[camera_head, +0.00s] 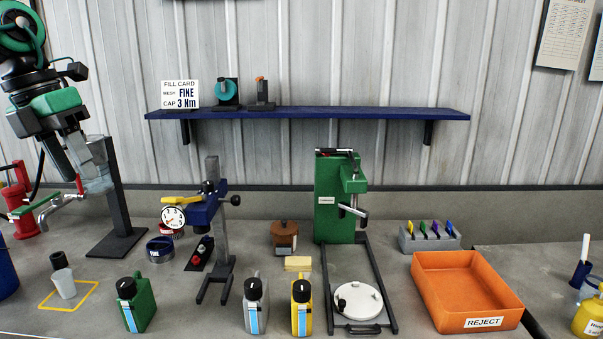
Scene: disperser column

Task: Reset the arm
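My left arm comes in at the upper left, with green and black links. Its gripper (67,176) points down and slightly right, above the bench's left side. Its black fingers look together, with nothing visible between them. The gripper overlaps the clear vessel (97,180) of a tap stand in the picture; whether they touch I cannot tell. My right arm and gripper are not in view.
Below the gripper are a tap (50,209) and a grey cup (64,284). A black post (119,200) stands close right. Farther right are a dial stand (222,225), several small canisters, a green press (335,205) and an orange reject bin (465,290). A blue shelf (310,113) crosses the wall.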

